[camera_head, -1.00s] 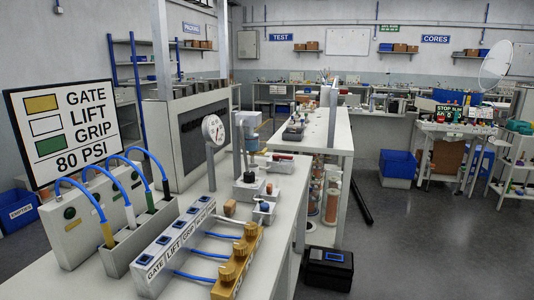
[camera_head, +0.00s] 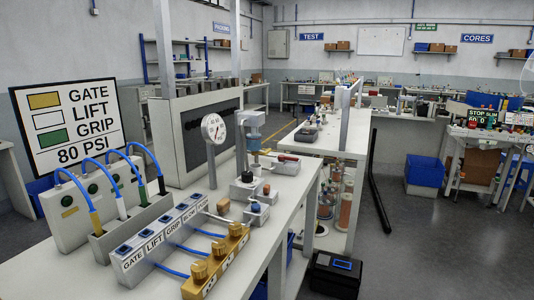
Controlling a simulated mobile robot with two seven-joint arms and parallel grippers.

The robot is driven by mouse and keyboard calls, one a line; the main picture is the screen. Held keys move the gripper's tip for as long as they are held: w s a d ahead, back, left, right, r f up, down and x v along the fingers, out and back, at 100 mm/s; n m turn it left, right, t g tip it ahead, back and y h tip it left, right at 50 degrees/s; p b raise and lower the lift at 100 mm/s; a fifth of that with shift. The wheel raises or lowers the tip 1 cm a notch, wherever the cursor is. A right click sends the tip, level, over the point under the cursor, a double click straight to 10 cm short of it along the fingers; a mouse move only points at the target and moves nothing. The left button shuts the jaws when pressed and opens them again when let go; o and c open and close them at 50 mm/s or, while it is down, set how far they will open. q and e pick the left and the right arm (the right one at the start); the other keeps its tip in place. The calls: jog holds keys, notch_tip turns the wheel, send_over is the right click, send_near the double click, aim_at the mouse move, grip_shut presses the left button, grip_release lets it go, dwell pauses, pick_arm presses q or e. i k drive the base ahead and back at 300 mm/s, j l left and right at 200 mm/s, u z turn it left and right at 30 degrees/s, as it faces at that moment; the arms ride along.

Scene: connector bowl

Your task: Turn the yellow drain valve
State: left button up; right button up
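No yellow part can be told for sure as the drain valve. A brass-yellow block (camera_head: 213,280) with several round brass knobs (camera_head: 219,248) sits at the front edge of the near bench. Blue hoses run from it to a grey strip (camera_head: 158,247) labelled GATE, LIFT, GRIP and more. A pressure gauge (camera_head: 214,128) stands behind on a post. A small fixture with a blue-grey cylinder (camera_head: 252,124) stands to its right. Neither of my grippers is in view.
A sign (camera_head: 75,115) reading GATE, LIFT, GRIP, 80 PSI stands at the left. A black box (camera_head: 334,275) lies on the floor right of the bench. A blue bin (camera_head: 424,172) stands farther back. Open floor (camera_head: 430,240) lies at the right.

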aim_at(268, 151)
jog(key=i+l+u, duration=0.1)
jog(key=l+u, duration=0.25)
jog(key=l, duration=0.5)
jog(key=i+l+u, duration=0.2)
jog(key=l, duration=0.2)
jog(key=l+u, duration=0.15)
jog(key=l, duration=0.25)
jog(key=i+l+u, duration=0.15)
jog(key=l, duration=0.2)
jog(key=i+l+u, duration=0.2)
jog(key=l, duration=0.2)
jog(key=i+l+u, duration=0.15)
jog(key=l, duration=0.3)
jog(key=i+l+u, duration=0.2)
jog(key=l, duration=0.2)
jog(key=i+l+u, duration=0.15)
jog(key=l, duration=0.25)
jog(key=i+l+u, duration=0.15)
jog(key=l, duration=0.25)
jog(key=k, duration=0.05)
